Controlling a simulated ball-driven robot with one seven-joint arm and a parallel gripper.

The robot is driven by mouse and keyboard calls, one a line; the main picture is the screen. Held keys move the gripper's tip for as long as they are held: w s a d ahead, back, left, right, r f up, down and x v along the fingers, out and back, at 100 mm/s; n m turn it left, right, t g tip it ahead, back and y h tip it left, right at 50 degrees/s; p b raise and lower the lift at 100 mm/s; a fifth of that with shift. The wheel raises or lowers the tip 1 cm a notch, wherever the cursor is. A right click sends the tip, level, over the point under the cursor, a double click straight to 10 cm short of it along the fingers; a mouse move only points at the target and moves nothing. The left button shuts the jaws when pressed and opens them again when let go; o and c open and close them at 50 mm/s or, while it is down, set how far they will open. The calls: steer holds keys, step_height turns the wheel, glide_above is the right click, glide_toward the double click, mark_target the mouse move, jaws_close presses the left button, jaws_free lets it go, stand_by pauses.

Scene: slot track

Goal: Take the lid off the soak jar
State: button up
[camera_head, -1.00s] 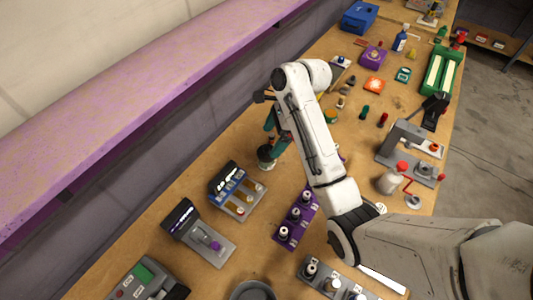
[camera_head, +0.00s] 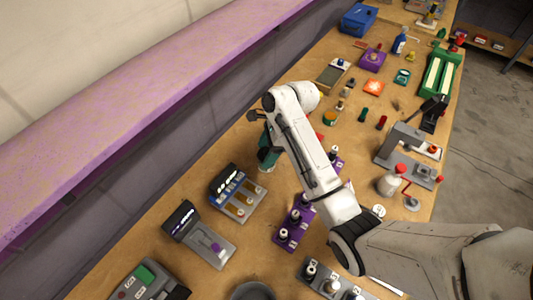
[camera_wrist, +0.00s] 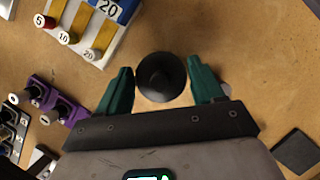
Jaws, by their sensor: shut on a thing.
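The soak jar's dark round lid (camera_wrist: 161,77), with a small raised middle, is seen from above between the two green fingers in the wrist view. My gripper (camera_wrist: 160,85) is shut on it, one finger on each side. The jar's body is hidden beneath the lid in that view. In the head view my gripper's green fingers (camera_head: 268,153) point down at the bench behind my arm, with a small pale part at their lower end. I cannot tell there whether the lid is seated or raised.
A grey block with numbered slots (camera_head: 237,192) stands close left of my gripper; it also shows in the wrist view (camera_wrist: 100,25).

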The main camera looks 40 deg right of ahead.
steer(key=c, duration=0.4)
steer(key=shift+r, duration=0.1)
